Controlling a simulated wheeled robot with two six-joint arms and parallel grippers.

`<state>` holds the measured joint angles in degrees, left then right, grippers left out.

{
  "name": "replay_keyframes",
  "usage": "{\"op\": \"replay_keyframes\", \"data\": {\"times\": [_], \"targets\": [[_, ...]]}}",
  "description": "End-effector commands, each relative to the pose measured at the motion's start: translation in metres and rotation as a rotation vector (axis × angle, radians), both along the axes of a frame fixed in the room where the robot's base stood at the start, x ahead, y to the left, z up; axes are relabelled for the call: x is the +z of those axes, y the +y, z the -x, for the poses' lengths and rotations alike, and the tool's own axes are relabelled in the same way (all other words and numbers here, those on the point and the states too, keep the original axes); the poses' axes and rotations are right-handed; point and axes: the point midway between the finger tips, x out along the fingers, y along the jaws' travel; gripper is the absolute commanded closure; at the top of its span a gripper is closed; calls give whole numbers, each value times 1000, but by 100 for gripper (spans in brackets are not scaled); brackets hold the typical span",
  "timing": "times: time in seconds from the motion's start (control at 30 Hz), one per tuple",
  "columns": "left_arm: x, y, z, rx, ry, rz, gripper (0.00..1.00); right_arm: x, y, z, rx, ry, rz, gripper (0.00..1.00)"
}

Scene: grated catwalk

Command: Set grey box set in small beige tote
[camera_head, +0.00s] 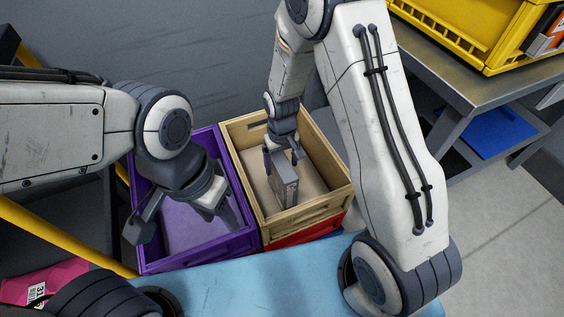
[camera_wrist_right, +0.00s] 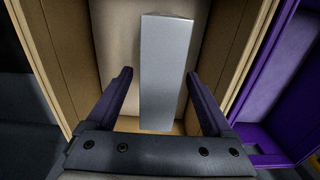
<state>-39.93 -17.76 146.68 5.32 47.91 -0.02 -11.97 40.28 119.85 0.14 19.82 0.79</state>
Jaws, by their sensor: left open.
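The small beige tote (camera_head: 309,210) stands right of a purple tote. The grey box (camera_head: 287,178) is inside the beige tote. In the right wrist view the grey box (camera_wrist_right: 165,75) lies between the fingers of my right gripper (camera_wrist_right: 158,82). A gap shows at its left side; the right finger is close to it, and I cannot tell if they touch. My right gripper (camera_head: 282,156) reaches down into the beige tote and looks open. My left gripper (camera_head: 222,212) is open and empty, over the purple tote.
The purple tote (camera_head: 146,190) looks empty. A light blue surface (camera_head: 240,290) lies in front of the totes. A yellow crate (camera_head: 480,45) stands on a metal table (camera_head: 450,75) at the upper right. A pink item (camera_head: 45,280) lies at the lower left.

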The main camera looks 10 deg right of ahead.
Motion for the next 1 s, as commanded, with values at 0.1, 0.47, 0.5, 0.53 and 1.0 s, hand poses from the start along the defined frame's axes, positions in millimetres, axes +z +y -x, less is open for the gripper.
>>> {"op": "replay_keyframes", "data": {"times": [0.1,0.47,0.5,0.53,1.0], "targets": [[0,0,0,0,0,0,50,0,0,0,0,0,0,14],[18,0,0,0,0,0,50,43,0,-1,0,-5,-1,14],[21,0,0,0,0,0,50,52,0,-1,0,-4,-1,14],[24,0,0,0,0,0,50,59,0,-1,0,-4,-1,14],[43,0,0,0,0,0,50,126,3,2,7,-3,-2,14]]}}
